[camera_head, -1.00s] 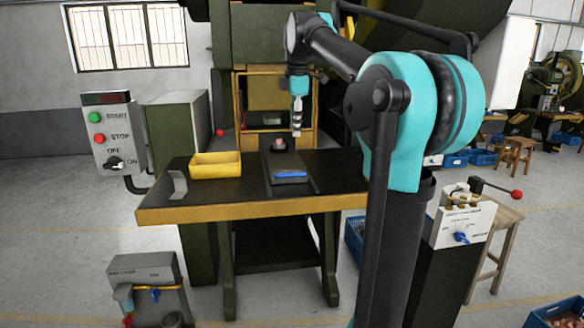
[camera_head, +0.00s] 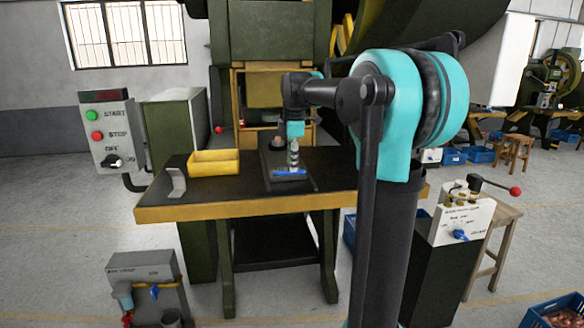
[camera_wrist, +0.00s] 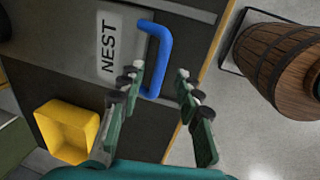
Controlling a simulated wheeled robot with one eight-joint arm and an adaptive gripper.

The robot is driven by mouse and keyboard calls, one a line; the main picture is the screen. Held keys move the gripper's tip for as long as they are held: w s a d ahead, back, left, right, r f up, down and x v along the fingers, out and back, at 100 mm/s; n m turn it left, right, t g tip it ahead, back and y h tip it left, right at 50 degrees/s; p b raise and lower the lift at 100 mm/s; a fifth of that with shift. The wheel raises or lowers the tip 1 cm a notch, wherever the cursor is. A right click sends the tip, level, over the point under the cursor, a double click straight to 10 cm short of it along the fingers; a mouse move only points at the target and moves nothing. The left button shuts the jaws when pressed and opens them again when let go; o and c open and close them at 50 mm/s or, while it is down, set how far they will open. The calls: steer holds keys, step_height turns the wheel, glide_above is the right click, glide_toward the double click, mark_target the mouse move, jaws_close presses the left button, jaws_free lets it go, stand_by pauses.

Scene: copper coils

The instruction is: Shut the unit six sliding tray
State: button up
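The sliding tray (camera_head: 268,165) is a dark plate lying on the black tabletop of the press, running toward the press opening. Its blue handle (camera_head: 283,172) is at the near end. In the wrist view the blue handle (camera_wrist: 162,50) is a bent bar beside a white label reading NEST (camera_wrist: 110,45). My gripper (camera_head: 293,166) points down over the handle; in the wrist view my gripper (camera_wrist: 160,82) has its fingers apart, with the handle's lower end between or just beyond the tips. I cannot tell whether they touch. A small dark part (camera_head: 278,141) stands at the tray's far end.
A yellow bin (camera_head: 214,168) and a metal bracket (camera_head: 175,184) stand on the table (camera_head: 235,188) left of the tray. A control box (camera_head: 108,130) is at the left. A pedestal with a red-knobbed lever (camera_head: 515,191) stands right. A barrel (camera_wrist: 285,60) shows in the wrist view.

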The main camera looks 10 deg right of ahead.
steer(key=shift+w+f, duration=0.25)
steer(key=shift+f, duration=1)
steer(key=shift+c, duration=0.4)
jaws_close()
